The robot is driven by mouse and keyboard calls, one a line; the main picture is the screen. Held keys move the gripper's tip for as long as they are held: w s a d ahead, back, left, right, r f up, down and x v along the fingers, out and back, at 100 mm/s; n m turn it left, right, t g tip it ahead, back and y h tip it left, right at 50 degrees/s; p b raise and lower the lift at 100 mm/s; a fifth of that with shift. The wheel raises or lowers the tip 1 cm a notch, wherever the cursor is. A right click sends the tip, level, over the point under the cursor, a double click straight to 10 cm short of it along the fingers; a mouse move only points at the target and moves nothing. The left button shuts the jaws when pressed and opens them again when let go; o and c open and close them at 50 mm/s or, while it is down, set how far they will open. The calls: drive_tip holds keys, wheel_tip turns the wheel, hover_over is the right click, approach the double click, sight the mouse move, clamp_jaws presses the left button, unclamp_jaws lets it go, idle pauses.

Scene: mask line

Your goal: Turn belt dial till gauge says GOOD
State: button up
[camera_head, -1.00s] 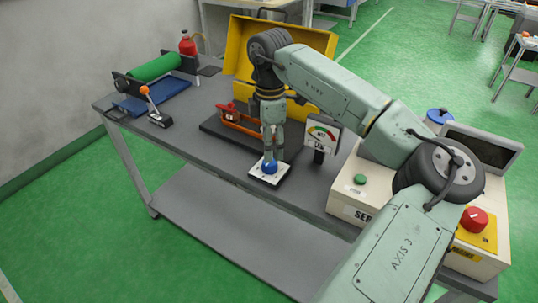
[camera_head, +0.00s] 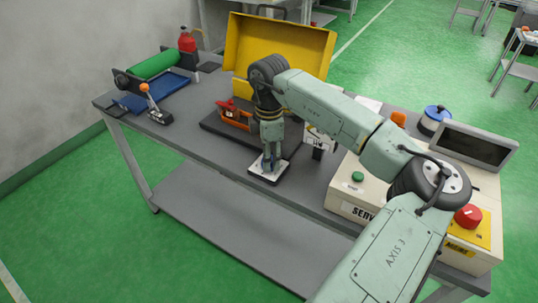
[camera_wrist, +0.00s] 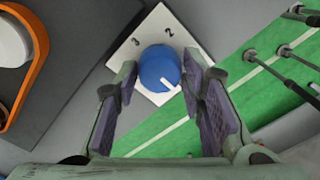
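The blue belt dial (camera_wrist: 157,66) sits on a white plate (camera_wrist: 133,45) with numbers 2 and 3 showing. Its white pointer mark faces the lower right in the wrist view. My gripper (camera_head: 269,160) is straight above the plate and hides most of the dial in the head view. In the wrist view its two fingers (camera_wrist: 160,72) stand on either side of the dial, with narrow gaps, so it looks open. The gauge (camera_head: 313,136) stands just behind and right of the dial. My arm covers most of its face, and its reading cannot be made out.
An orange-red handled part (camera_head: 235,119) lies on a dark base behind the dial. A beige control box (camera_head: 345,208) with green and red buttons is to the right. A yellow open case (camera_head: 275,45) stands at the back. The table front is clear.

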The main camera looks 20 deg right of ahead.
drive_tip(key=c, duration=0.7)
drive_tip(key=shift+f+n+b, duration=0.1)
drive_tip(key=shift+n+b, duration=0.2)
drive_tip(key=shift+b, duration=0.15)
